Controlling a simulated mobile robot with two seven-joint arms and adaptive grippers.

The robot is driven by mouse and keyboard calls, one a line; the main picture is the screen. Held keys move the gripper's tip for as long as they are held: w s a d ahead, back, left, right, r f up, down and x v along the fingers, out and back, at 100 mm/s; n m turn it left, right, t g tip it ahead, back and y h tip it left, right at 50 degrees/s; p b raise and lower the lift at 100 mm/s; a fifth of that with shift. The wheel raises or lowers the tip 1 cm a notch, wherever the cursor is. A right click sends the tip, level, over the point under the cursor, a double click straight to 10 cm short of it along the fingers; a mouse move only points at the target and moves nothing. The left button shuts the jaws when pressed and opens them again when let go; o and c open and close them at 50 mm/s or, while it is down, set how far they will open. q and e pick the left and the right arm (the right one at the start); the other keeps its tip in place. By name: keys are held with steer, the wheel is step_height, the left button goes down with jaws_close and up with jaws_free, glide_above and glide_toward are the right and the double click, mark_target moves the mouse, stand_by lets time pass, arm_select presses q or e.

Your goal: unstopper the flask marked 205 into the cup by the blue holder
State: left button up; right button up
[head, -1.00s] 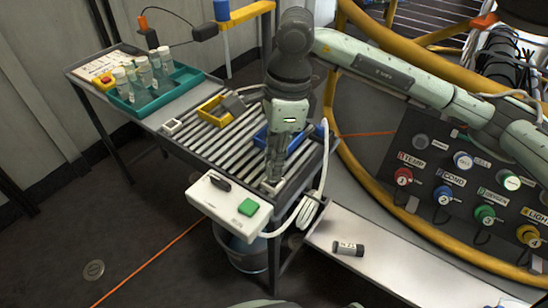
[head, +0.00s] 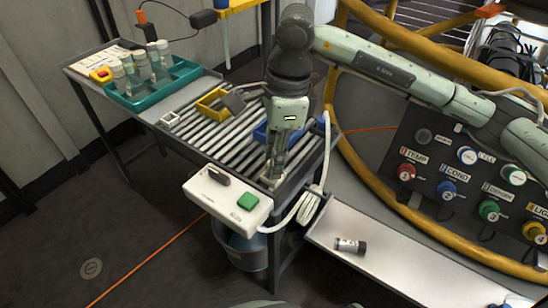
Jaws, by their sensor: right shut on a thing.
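Several clear flasks with pale tops (head: 141,66) stand in the teal tray (head: 150,101) at the far left of the roller bench; their marks are too small to read, so I cannot tell which is 205. The blue holder (head: 261,133) is partly hidden behind my right arm. A small white square cup (head: 270,183) sits near it at the bench's front edge. My right gripper (head: 272,175) points down at this cup, its fingertips at or just over the rim. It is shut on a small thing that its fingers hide. My left gripper is out of view.
A white box with a green button (head: 248,201) is at the front edge, with a looped white cable. A dark labelled cylinder (head: 350,246) lies on the white shelf (head: 400,277).

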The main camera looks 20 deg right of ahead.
steer(key=o, duration=1.5)
steer(key=shift+r, duration=0.1)
steer(key=shift+r+p, duration=1.4)
steer(key=shift+r, duration=1.5)
